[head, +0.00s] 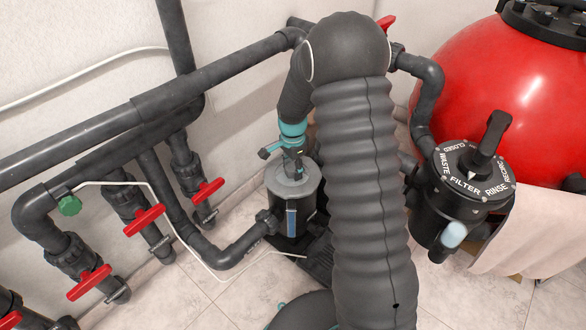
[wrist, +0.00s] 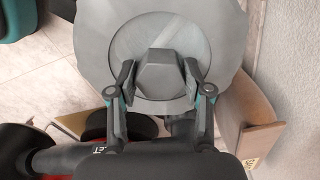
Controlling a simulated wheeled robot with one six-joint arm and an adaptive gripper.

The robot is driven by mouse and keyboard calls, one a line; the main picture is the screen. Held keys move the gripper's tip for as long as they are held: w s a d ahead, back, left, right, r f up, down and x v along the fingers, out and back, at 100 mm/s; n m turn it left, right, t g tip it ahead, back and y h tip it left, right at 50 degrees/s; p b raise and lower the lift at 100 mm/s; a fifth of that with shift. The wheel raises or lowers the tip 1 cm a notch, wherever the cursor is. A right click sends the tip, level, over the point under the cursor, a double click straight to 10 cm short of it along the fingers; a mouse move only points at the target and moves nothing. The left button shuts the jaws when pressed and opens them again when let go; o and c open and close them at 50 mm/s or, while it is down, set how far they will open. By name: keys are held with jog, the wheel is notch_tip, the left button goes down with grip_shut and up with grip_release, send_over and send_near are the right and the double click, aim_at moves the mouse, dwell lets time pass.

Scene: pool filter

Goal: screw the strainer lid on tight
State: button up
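My gripper (wrist: 159,76) is directly above the lid, one finger on each side of the knob. The fingers appear to be closed against the knob's sides. In the head view my gripper (head: 291,155) is small and partly hidden by its own wrist. The lid's thread is hidden.
Grey pipes with red valve handles (head: 145,220) run along the left wall. A white cable (head: 180,228) loops past them. A multiport valve (head: 470,172) and a red filter tank (head: 470,75) stand at right.

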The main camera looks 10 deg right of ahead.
aim_at(292, 167)
jog(key=o, duration=0.9)
jog(key=shift+s+a+f, duration=0.1)
jog(key=shift+a+f, duration=0.2)
jog(key=shift+f, duration=0.25)
jog(key=shift+d+r, duration=0.25)
jog(key=shift+r, duration=0.1)
jog(key=shift+r+p, duration=1.5)
jog(key=shift+r, duration=0.55)
jog(key=n, duration=0.5)
jog(key=shift+n, duration=0.4)
jog(key=shift+f, duration=0.15)
